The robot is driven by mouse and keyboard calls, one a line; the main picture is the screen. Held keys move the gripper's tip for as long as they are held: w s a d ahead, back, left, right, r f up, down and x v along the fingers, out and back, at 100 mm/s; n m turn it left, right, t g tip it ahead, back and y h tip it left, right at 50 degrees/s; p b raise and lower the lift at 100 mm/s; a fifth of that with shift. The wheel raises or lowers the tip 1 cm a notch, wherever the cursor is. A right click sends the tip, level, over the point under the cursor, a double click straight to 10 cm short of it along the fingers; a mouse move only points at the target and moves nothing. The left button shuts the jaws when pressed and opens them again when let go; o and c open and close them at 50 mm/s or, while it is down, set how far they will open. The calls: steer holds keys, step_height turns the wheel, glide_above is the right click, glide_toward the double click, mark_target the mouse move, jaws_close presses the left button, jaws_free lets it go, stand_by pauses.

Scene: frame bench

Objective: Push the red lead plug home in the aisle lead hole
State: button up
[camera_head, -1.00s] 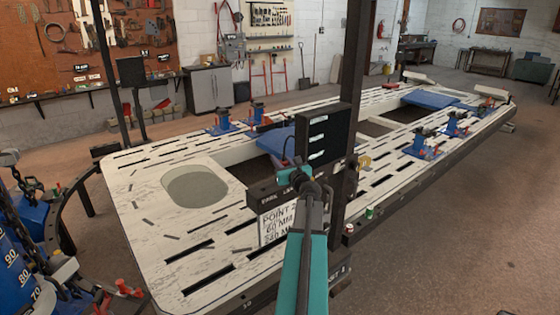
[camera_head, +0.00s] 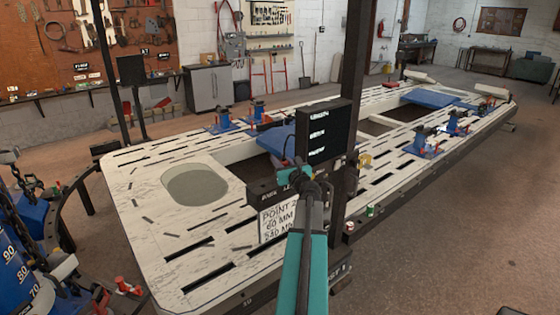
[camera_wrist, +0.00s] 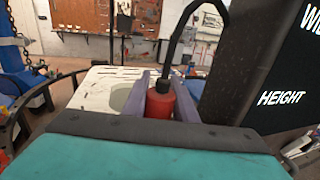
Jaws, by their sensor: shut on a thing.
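The red lead plug (camera_wrist: 160,101) stands upright between the two purple-grey fingers of my gripper (camera_wrist: 163,84) in the wrist view. The gripper is shut on it. A black cable (camera_wrist: 178,38) rises from its top and arches to the right. The plug's lower end is hidden behind my wrist. In the head view my gripper (camera_head: 284,181) is at the dark labelled box (camera_head: 262,191) below the black screen; the plug cannot be made out there. I cannot make out the aisle lead hole in either view.
The black screen (camera_head: 324,131) and a dark post (camera_head: 353,80) stand close to the right of my gripper. A white sign (camera_head: 277,222) hangs below the box. The long slotted white bench (camera_head: 145,195) carries several blue clamps. Open floor (camera_head: 450,220) lies to the right.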

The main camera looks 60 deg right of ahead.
steer(key=shift+f+b, duration=0.9)
steer(key=shift+f, duration=0.15)
steer(key=o, duration=1.1)
steer(key=shift+o, duration=0.2)
steer(key=shift+s, duration=0.15)
steer(key=b+v, duration=0.3)
steer(key=v, duration=1)
steer(key=shift+s+a, duration=0.2)
stand_by(0.4)
